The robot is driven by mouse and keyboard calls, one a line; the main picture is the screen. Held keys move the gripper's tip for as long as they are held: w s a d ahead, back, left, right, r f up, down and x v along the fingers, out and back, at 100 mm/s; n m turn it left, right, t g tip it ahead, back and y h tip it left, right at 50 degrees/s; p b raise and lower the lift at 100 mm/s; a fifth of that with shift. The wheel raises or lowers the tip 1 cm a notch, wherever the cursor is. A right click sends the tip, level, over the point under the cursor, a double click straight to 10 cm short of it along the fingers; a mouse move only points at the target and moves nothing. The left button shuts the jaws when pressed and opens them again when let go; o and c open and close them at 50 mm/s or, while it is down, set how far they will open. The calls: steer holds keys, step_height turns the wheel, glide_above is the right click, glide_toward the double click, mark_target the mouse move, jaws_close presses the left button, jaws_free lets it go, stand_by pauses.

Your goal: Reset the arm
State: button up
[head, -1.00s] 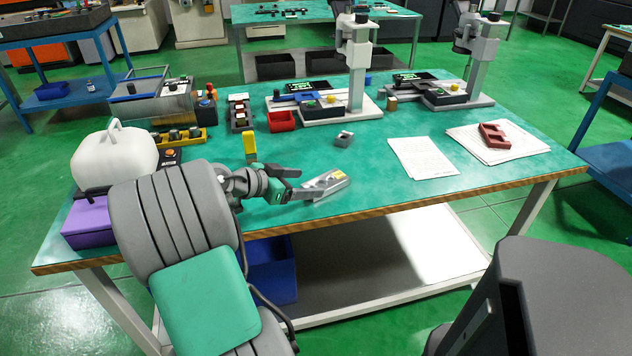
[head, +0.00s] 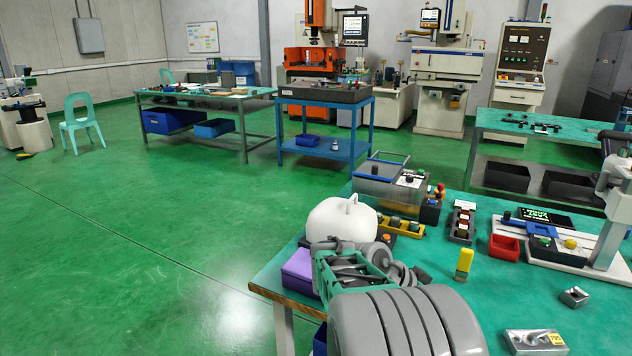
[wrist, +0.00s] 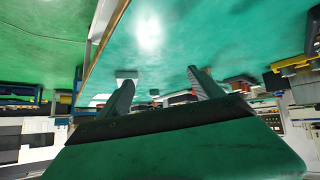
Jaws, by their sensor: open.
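My gripper (wrist: 160,80) shows in the wrist view with its two dark fingers spread apart and nothing between them. In the head view my arm is folded at the near left edge of the green-topped table (head: 480,300), in front of the white rounded container (head: 340,220). My fingers are hard to make out there, partly hidden by my own arm. A metal block with a yellow label (head: 535,342) lies on the table to the right, apart from my arm.
A purple box (head: 300,268) sits at the table's left corner beside my arm. A yellow block (head: 464,262), a red bin (head: 504,246) and a small metal block (head: 574,296) stand on the table. The green floor (head: 130,240) to the left is clear.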

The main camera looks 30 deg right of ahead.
steer(key=w+a+r+n+t+y+p, duration=0.4)
steer(key=w+a+n, duration=0.35)
steer(key=a, duration=0.65)
steer(key=a+r+n+y+p, duration=0.1)
steer(key=a+r+n+p, duration=0.1)
steer(key=a+n, duration=0.2)
steer(key=s+a+r+n+t+y+p, duration=0.1)
steer(key=a+n+y+p, duration=0.1)
steer(key=a, duration=0.9)
steer(key=a+r+n+t+y+p, duration=0.1)
steer(key=a+r+n+y+p, duration=0.1)
steer(key=a+n, duration=0.3)
steer(key=a, duration=0.3)
steer(key=shift+s+a+r+n+p, duration=0.25)
steer(key=shift+s+r+n+p, duration=0.05)
steer(key=shift+n, duration=0.05)
